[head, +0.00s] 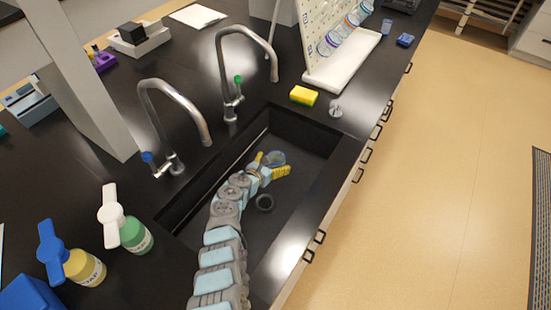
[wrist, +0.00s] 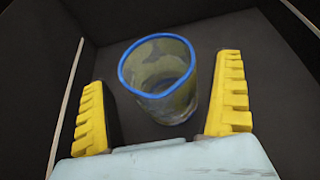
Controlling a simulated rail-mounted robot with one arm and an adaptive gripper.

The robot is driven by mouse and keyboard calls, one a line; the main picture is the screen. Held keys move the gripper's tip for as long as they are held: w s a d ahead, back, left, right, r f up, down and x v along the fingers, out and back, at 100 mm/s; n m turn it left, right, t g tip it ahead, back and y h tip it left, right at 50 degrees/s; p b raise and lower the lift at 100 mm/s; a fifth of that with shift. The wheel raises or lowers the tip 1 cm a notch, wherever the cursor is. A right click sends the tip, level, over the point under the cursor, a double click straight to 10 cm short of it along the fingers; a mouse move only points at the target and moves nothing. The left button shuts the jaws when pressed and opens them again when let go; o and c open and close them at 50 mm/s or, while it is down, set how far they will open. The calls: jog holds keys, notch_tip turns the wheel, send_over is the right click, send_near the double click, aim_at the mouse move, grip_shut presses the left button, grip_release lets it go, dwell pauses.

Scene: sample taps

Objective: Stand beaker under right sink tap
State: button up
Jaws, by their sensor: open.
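The clear beaker (head: 276,157) with a blue rim is in the dark sink (head: 318,140), toward its far end. In the wrist view the beaker (wrist: 160,85) shows between and beyond the two yellow fingers. It seems to stand on the sink floor. My gripper (head: 270,165) is open, with its fingers pointing at the beaker and gaps on both sides. The right tap (head: 228,75) has a green knob, and its spout curves toward the sink's far end. The left tap (head: 152,105) has a blue knob. I cannot tell whether the beaker is directly below a spout.
A drain (head: 264,202) lies in the sink floor. A yellow sponge (head: 303,96) and a drying rack (head: 345,62) with bottles stand beyond the sink. Soap bottles (head: 130,235) stand at left. Sink walls enclose my gripper.

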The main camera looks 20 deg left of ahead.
jog(key=p+v, duration=0.9)
jog(key=v, duration=0.1)
jog(key=shift+s+p, duration=0.2)
jog(key=shift+p, duration=0.1)
jog(key=shift+r, duration=0.15)
dwell(0.3)
